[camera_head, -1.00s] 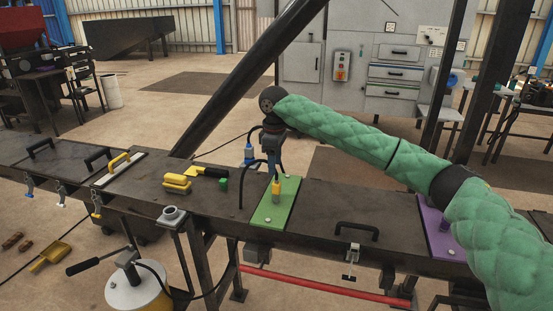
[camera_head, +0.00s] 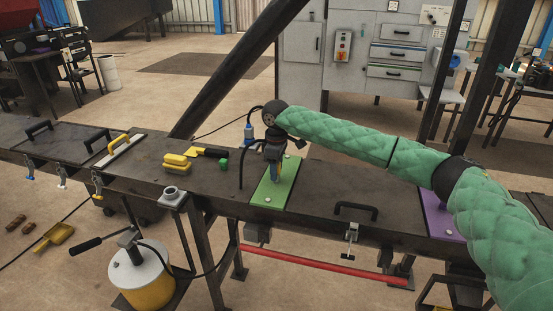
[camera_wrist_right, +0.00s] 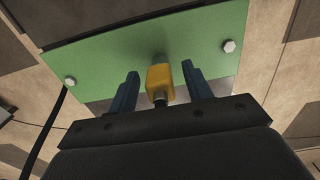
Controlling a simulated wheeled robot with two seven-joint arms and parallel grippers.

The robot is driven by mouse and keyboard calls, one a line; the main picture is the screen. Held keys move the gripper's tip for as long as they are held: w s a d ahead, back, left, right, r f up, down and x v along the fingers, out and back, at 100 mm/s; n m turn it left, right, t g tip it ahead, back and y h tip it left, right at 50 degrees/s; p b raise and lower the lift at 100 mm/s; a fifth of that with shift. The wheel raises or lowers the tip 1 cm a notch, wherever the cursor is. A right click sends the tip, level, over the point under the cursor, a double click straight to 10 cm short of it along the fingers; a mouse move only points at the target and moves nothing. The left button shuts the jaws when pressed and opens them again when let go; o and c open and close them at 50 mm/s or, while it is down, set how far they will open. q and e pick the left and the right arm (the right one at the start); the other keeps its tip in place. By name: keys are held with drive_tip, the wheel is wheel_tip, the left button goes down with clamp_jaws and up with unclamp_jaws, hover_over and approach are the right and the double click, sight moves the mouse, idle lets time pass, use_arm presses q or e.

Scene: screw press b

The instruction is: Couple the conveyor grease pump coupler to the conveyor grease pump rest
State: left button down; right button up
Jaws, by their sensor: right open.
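A yellow fitting (camera_wrist_right: 160,82), which looks like the grease pump coupler, stands on the green plate (camera_head: 265,192) on the long dark bench. My right gripper (camera_head: 274,184) points down over the plate. In the right wrist view its two blue fingers (camera_wrist_right: 160,72) are open, one on each side of the yellow fitting, with small gaps showing. In the head view the gripper mostly hides the fitting. A grey cup on a post (camera_head: 173,194), probably the rest, stands at the bench's front edge and looks empty. The yellow grease pump (camera_head: 146,285) stands below it. My left gripper is not in view.
A black hose (camera_head: 241,172) rises beside the green plate. A blue fitting (camera_head: 249,134) is behind it. Yellow tools (camera_head: 178,161) lie left of the plate. A black handle (camera_head: 356,209) and a purple plate (camera_head: 440,220) are to the right. A slanted dark beam (camera_head: 235,75) rises behind the bench.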

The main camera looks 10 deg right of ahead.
drive_tip(key=shift+f, duration=0.45)
clamp_jaws()
idle(0.4)
